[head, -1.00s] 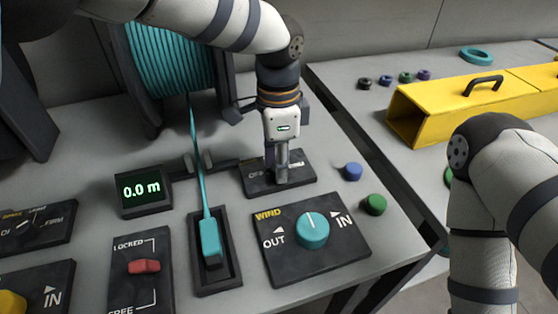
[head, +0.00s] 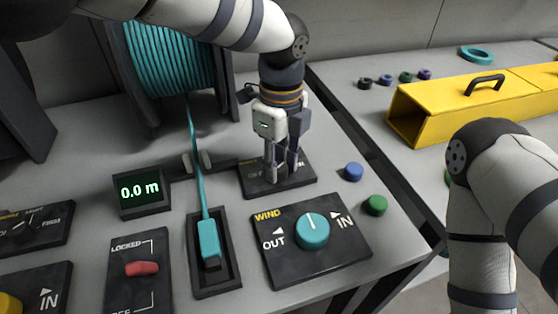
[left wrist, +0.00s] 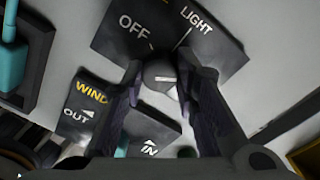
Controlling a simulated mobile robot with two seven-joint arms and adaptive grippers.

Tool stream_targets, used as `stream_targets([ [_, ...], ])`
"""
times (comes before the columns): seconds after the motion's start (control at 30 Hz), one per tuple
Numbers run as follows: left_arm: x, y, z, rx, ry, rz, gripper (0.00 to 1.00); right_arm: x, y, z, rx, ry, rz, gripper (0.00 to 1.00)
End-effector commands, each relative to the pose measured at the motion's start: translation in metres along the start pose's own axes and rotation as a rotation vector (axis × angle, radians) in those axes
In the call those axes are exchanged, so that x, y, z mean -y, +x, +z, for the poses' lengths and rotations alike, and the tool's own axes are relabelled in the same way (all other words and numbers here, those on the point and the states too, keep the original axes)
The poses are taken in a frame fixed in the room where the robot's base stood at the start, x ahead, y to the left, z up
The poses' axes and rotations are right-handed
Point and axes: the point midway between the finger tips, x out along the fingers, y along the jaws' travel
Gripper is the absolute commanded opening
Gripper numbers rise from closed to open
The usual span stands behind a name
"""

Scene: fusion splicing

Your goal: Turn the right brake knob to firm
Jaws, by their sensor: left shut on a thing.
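The right brake panel (head: 254,188) is a dark plate behind the WIND panel in the head view. Its grey knob (left wrist: 160,75) has a white mark and sits between my left fingers in the left wrist view. My left gripper (head: 281,178) points down over this panel, shut on the knob. In the left wrist view the OFF and LIGHT labels show on the panel; the FIRM label is hidden by the gripper. My right arm is at the right of the head view, but its gripper is out of frame.
The WIND panel (head: 275,258) with a teal knob (head: 312,231) lies just in front. A blue cap (head: 353,172) and a green cap (head: 375,205) stand to the right. The teal cable reel (head: 172,62) stands behind left. The display (head: 141,191) reads 0.0 m.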

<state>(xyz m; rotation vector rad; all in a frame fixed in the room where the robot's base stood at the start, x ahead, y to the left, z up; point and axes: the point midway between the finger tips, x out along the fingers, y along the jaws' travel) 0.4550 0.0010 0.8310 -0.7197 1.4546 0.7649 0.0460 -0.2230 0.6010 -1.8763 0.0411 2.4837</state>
Motion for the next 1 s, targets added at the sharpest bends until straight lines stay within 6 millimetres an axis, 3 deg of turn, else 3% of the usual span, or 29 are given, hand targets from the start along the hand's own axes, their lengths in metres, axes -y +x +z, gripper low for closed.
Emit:
stream_targets([
  [0.73, -0.0002, 0.0012, 0.0007, 0.004, 0.076, 0.001, 0.0, 0.0, 0.0009, 0.0004, 0.002, 0.0, 0.0, 0.62],
  [0.77, -0.0002, 0.0012, 0.0007, 0.004, 0.076, 0.001, 0.32, 0.0, 0.0009, 0.0004, 0.002, 0.0, 0.0, 0.62],
  [0.83, -0.0002, 0.0012, 0.0006, 0.003, 0.076, 0.001, 0.47, 0.0, 0.0009, 0.0004, 0.002, 0.0, 0.0, 0.62],
  [1.0, -0.0001, 0.0007, 0.0003, 0.003, 0.076, 0.001, 0.48, 0.0, 0.0007, 0.0003, 0.002, 0.0, 0.0, 0.62],
])
